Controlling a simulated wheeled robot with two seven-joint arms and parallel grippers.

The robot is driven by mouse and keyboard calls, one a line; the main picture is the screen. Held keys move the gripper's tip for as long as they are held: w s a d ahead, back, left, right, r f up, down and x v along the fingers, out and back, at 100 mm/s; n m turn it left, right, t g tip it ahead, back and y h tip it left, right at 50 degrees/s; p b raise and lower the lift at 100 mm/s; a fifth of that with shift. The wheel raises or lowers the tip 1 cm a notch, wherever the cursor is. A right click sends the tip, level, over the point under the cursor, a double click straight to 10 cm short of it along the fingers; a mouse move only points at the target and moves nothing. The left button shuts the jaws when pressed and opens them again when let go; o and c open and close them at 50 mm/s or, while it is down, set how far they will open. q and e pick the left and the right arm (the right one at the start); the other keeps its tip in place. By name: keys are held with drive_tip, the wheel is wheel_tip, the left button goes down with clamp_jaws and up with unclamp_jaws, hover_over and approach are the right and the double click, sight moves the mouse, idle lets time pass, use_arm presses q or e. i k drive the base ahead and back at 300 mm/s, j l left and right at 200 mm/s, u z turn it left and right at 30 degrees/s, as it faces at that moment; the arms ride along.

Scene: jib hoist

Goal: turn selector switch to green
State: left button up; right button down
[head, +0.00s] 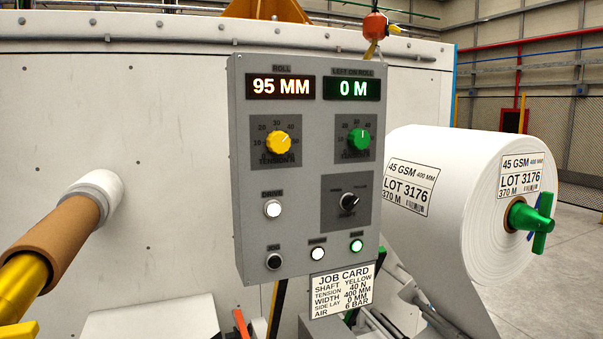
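The selector switch (349,201) is a small black knob on a dark grey plate, low on the right half of the grey control panel (250,225). Its white pointer mark appears to lie toward the right. Small labels sit above it on the left and right, and one below; they are too small to read surely. Neither of my grippers is in view, and nothing touches the switch.
The panel also has a yellow knob (278,143), a green knob (359,140), two lit displays and several buttons. A job card (342,291) hangs below. A white roll (440,170) stands right; a brown core (52,232) on a yellow shaft (20,284) sticks out left.

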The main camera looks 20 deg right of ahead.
sight(349, 202)
drive_tip(key=k+l, duration=0.15)
drive_tip(key=l, duration=0.25)
drive_tip(key=k+l+z, duration=0.1)
drive_tip(key=l, duration=0.3)
drive_tip(key=k+l, duration=0.15)
drive_tip(key=l, duration=0.3)
drive_tip(key=k+l, duration=0.15)
drive_tip(key=l, duration=0.25)
drive_tip(key=k+l+z, duration=0.1)
drive_tip(key=l, duration=0.35)
drive_tip(key=k+l, duration=0.1)
drive_tip(key=l, duration=0.3)
drive_tip(key=k+l+z, duration=0.1)
drive_tip(key=l, duration=0.35)
drive_tip(key=k+l, duration=0.15)
drive_tip(key=l, duration=0.3)
